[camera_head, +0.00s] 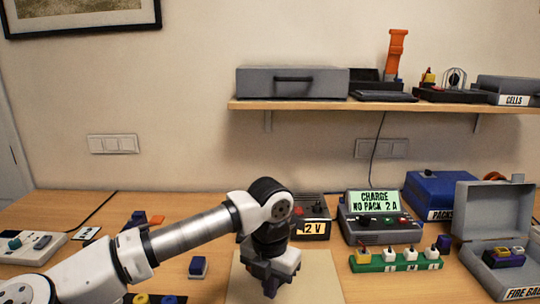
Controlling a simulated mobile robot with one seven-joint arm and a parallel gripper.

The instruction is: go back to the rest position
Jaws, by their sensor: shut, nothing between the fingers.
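My gripper (270,288) hangs at the end of my bent arm, pointing down over the tan mat (315,284) at the front middle of the table. Its fingers look shut with nothing held. I cannot tell how high it is above the mat. My arm reaches in from the lower left and hides part of the table and the left side of the 2 V box (316,231).
Right of the mat stand a green strip with several plugs (372,263), the charger reading "CHARGE NO PACK 2 A" (375,225) and an open grey fire bag box (488,228). A blue block (198,267) lies left. A shelf (300,104) overhangs behind.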

